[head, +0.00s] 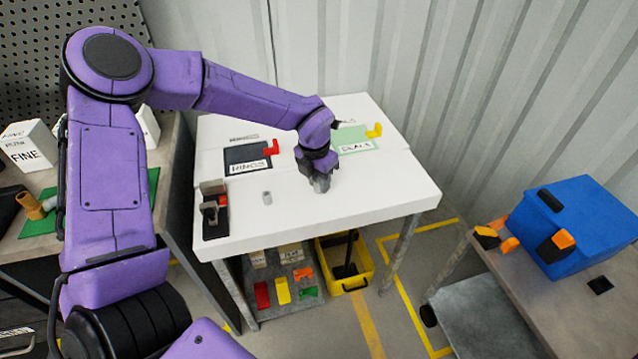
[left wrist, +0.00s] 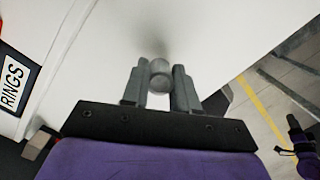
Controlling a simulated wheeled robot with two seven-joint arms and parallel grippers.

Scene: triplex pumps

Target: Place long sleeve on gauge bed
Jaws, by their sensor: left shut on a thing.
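My left gripper (head: 320,186) is over the right-middle part of the white table, low near its top. In the left wrist view its two fingers (left wrist: 160,88) are shut on a grey cylindrical sleeve (left wrist: 160,72). The sleeve's length is hard to judge, and I cannot tell whether it touches the table. Another small grey cylinder (head: 267,197) stands on the table, to the left of the gripper. A dark gauge-like fixture (head: 214,222) with a grey block and a red part sits at the table's left edge. My right gripper does not show clearly.
A dark RINGS mat (head: 243,155) with a red piece and a green SEALS mat (head: 352,140) with a yellow piece lie at the back. A blue box (head: 575,225) stands on the right bench. White table surface (head: 290,235) is clear in front.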

